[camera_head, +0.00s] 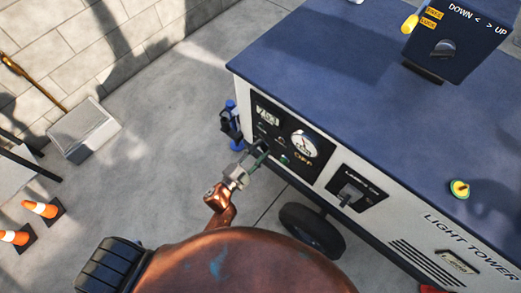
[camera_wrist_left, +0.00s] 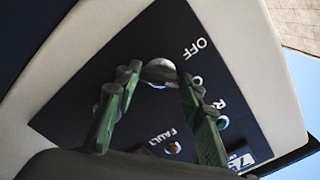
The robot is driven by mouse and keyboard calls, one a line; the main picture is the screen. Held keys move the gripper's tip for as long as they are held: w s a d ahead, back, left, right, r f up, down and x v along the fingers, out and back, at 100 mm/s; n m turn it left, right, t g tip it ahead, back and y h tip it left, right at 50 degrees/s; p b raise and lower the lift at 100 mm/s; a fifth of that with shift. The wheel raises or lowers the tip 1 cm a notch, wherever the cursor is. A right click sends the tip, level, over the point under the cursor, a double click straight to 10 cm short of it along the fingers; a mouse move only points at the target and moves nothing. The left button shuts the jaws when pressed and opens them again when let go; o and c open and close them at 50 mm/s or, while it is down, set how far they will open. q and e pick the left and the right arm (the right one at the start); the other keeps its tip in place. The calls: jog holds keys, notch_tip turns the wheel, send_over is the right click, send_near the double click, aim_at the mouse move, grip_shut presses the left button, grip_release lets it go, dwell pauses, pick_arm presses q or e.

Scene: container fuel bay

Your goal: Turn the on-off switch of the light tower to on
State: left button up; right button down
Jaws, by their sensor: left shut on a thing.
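The light tower (camera_head: 330,45) is a cabinet with a dark blue top and white side. Its front carries a black control panel (camera_head: 322,174) with a display, a round gauge and small orange lettering. My left gripper (camera_head: 259,153) is at the lower left part of this panel. In the left wrist view, its green fingertips (camera_wrist_left: 160,82) are shut on a rounded silver knob (camera_wrist_left: 158,70) beside the lettering OFF, apparently the on-off switch. The fingers partly cover the knob, so its exact angle is unclear. In the head view the gripper hides the knob. My right gripper is not in view.
A second black panel with a lever (camera_head: 350,194) sits to the right of the first. A box marked DOWN and UP (camera_head: 443,48) stands on the top. A blue item (camera_head: 233,125) is at the cabinet's left corner. Cones (camera_head: 42,210) and a grey box (camera_head: 83,130) stand on the floor.

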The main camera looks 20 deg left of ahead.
pick_arm(q)
jog(key=shift+m, duration=0.6)
jog(key=o, duration=1.2)
jog(key=shift+c, duration=0.2)
jog(key=shift+s, duration=0.1)
jog(key=v, duration=1.1)
jog(key=shift+s, duration=0.4)
jog(key=shift+a+f, duration=0.1)
jog(key=shift+a, duration=0.05)
